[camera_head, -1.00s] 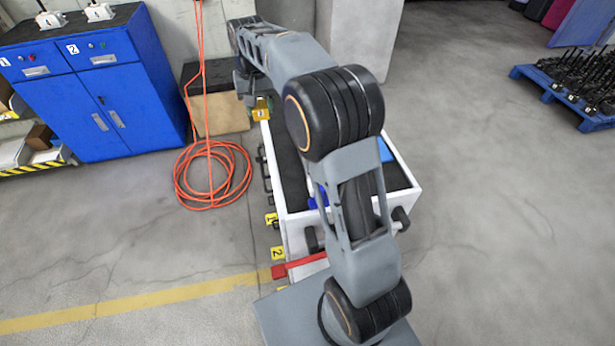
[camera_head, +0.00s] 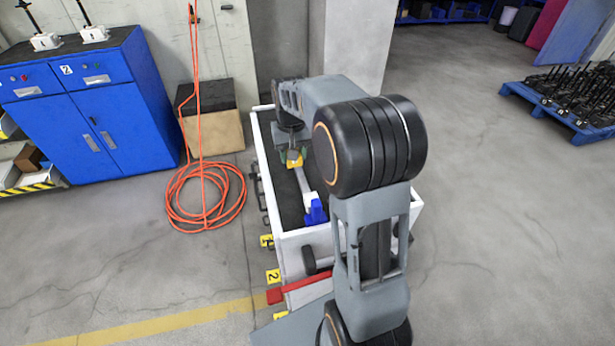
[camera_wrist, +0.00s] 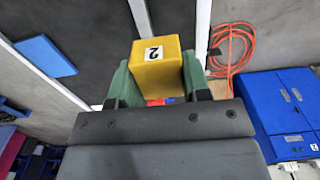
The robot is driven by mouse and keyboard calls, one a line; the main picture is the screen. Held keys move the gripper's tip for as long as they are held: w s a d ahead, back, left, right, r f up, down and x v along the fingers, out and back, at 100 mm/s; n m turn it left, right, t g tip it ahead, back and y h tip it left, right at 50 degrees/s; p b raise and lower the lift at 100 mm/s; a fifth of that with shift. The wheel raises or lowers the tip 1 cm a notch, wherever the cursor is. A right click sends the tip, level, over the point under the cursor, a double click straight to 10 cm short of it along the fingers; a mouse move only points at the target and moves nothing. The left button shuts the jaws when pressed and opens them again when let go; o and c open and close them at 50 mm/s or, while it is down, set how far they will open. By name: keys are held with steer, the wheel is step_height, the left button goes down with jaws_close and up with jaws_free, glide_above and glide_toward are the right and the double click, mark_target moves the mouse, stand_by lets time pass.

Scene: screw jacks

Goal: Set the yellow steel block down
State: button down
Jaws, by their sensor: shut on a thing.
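My gripper (camera_wrist: 156,83) is shut on the yellow steel block (camera_wrist: 157,65), which carries a white label with a 2. The green finger pads press on its two sides in the wrist view. In the head view the block (camera_head: 294,160) is small and partly covered by my gripper. It appears above the dark top of the white-rimmed cart (camera_head: 264,166). I cannot tell whether the block touches the surface.
A blue object (camera_head: 316,211) and a pale piece lie on the cart's near half. A red bar (camera_head: 300,288) is at its near end. An orange hose coil (camera_head: 205,197) and a blue cabinet (camera_head: 95,125) are to the left. A blue pallet (camera_head: 570,120) is at the right.

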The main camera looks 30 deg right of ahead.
steer(key=s+d+f, duration=0.1)
steer(key=f, duration=0.1)
steer(key=d+f, duration=0.1)
steer(key=f, duration=0.2)
steer(key=s+d+f, duration=0.1)
steer(key=f, duration=0.1)
steer(key=shift+s+f, duration=0.2)
steer(key=shift+s, duration=0.1)
steer(key=shift+f, duration=0.35)
steer(key=shift+f, duration=0.15)
